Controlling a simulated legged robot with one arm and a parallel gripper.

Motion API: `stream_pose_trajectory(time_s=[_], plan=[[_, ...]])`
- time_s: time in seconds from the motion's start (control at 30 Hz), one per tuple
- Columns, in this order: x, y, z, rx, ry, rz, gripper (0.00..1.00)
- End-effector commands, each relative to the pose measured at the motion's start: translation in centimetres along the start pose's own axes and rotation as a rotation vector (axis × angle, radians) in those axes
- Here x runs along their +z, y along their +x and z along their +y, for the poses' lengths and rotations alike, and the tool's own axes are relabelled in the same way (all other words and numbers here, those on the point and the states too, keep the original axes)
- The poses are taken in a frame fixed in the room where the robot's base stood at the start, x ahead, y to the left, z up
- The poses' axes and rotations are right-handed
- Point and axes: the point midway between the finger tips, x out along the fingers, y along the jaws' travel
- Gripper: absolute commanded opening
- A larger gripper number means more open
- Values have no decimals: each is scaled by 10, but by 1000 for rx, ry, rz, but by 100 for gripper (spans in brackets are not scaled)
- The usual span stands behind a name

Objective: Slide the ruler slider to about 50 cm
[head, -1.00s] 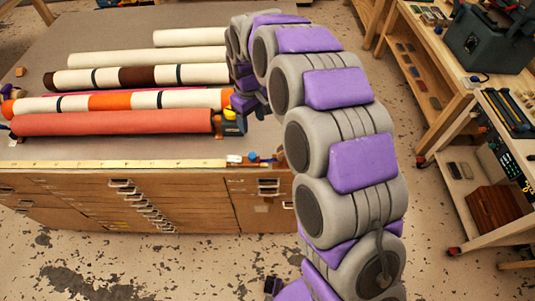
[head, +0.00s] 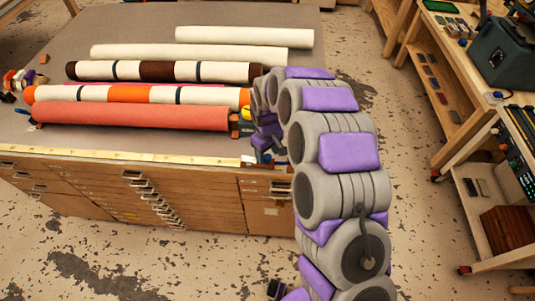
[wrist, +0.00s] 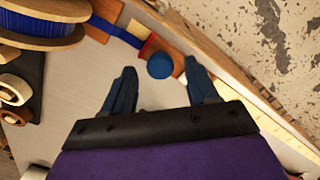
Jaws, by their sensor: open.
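The ruler (head: 120,154) is a pale yellow strip along the front edge of the table. A blue round knob (wrist: 160,65), apparently the slider's, shows in the wrist view beside a reddish-brown block. In the head view the slider is near the ruler's right end, largely hidden by my arm. My gripper (wrist: 160,68) is open, with one dark blue finger on each side of the knob and visible gaps between. Whether the fingertips are down at knob height I cannot tell. The scale is too small to read.
A red roll (head: 130,115) lies behind the ruler, with several striped and white rolls further back. A spool of blue material (wrist: 40,30) and tape rolls show in the wrist view. A wooden workbench (head: 445,100) stands to the right across open floor.

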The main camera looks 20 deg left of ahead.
Motion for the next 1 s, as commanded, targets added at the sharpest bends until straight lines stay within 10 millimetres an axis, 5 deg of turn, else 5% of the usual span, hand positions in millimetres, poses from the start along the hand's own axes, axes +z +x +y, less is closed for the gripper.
stream_pose_trajectory(time_s=[0.43, 1.0], plan=[[4, 10, 2, -2, 1, 6, 58], [0, 11, 2, 0, 0, 4, 5]])
